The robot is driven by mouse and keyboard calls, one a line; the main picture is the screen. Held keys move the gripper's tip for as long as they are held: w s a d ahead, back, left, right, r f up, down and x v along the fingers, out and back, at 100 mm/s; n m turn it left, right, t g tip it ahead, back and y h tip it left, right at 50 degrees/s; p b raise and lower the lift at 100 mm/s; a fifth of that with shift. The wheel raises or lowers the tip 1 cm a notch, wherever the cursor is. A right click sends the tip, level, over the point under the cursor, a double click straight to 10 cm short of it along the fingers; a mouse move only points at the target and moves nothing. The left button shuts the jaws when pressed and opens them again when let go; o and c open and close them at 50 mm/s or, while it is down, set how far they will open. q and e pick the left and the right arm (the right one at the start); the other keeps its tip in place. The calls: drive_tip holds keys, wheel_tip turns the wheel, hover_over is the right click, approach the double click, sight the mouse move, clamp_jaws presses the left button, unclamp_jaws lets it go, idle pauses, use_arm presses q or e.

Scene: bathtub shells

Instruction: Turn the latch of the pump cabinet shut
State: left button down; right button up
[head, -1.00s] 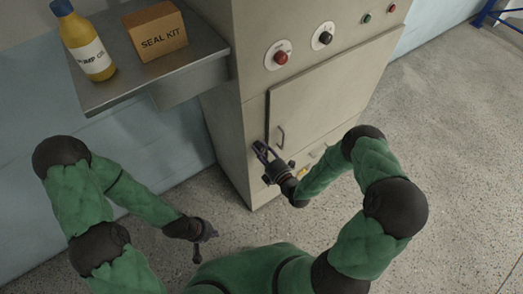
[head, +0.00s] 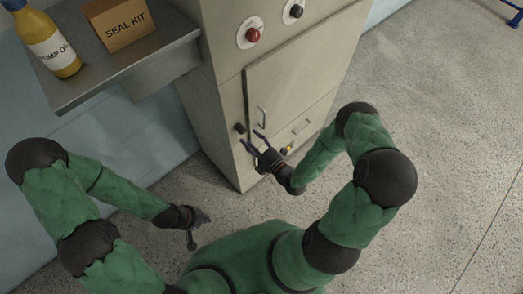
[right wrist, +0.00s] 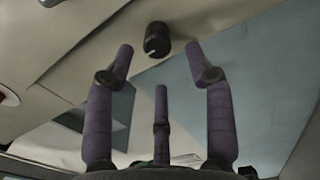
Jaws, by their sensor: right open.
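The pump cabinet (head: 212,85) is beige, with a door (head: 300,75) that has a small handle (head: 262,117) and looks closed or nearly so. The latch is a small dark knob (head: 240,128) on the frame left of the door's lower corner. In the right wrist view the latch (right wrist: 157,40) is a black round knob beyond and between the fingertips, apart from them. My right gripper (head: 249,139) is open and empty just in front of and below the latch. My left gripper (head: 206,218) hangs low, away from the cabinet; its fingers are too small to read.
A grey shelf (head: 130,63) left of the cabinet holds a yellow bottle (head: 50,45) and a SEAL KIT box (head: 120,22). A red button (head: 253,35) and a black knob (head: 296,12) sit above the door.

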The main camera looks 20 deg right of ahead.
drive_tip(key=v, duration=0.7)
drive_tip(key=shift+w+a, duration=0.1)
idle(0.5)
drive_tip(key=a+f+m+g+h, duration=0.1)
drive_tip(key=a+f+m+g, duration=0.2)
drive_tip(key=f+m+g, duration=0.7)
drive_tip(key=s+a+f+m+g, duration=0.1)
drive_tip(key=s+a+m+g, duration=0.1)
drive_tip(key=s+m, duration=0.3)
drive_tip(key=s+a+m+g+h, duration=0.1)
drive_tip(key=s+a+m+g, duration=0.2)
drive_tip(key=s+m, duration=0.3)
drive_tip(key=m+g, duration=0.1)
drive_tip(key=m, duration=0.2)
drive_tip(key=shift+s+a+f+g, duration=0.2)
drive_tip(key=shift+s+f+g, duration=0.1)
drive_tip(key=shift+f, duration=0.1)
